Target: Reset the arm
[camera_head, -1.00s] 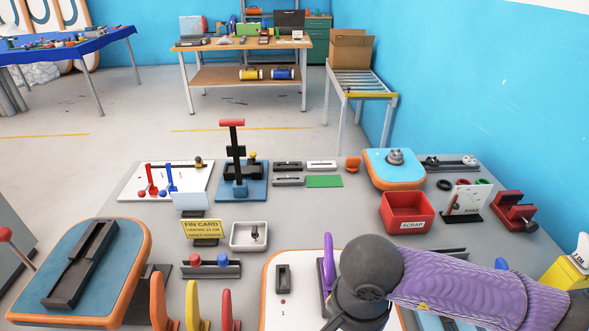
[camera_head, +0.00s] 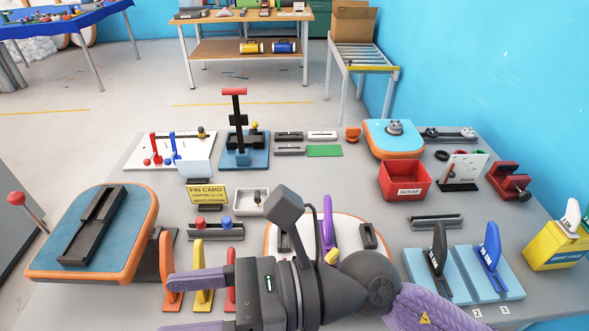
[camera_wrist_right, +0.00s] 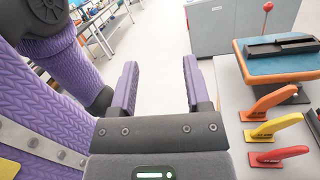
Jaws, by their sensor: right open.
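My right arm comes in from the bottom right of the head view and reaches left across the front of the table. Its gripper (camera_head: 172,304) points left with its purple fingers apart and nothing between them. In the right wrist view the same open gripper (camera_wrist_right: 160,85) shows empty, over the floor. The orange fin (camera_head: 168,272), yellow fin (camera_head: 200,272) and red fin (camera_head: 231,275) stand close by; the arm hides part of the red one. My left gripper is not in view.
A blue, orange-edged board (camera_head: 135,225) with a black rail lies at the left. A purple fin (camera_head: 327,220) on a white board (camera_head: 348,227) stands behind my arm. Blue blocks hold a black fin (camera_head: 438,250) and a blue fin (camera_head: 490,255). A red scrap bin (camera_head: 404,183) sits farther back.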

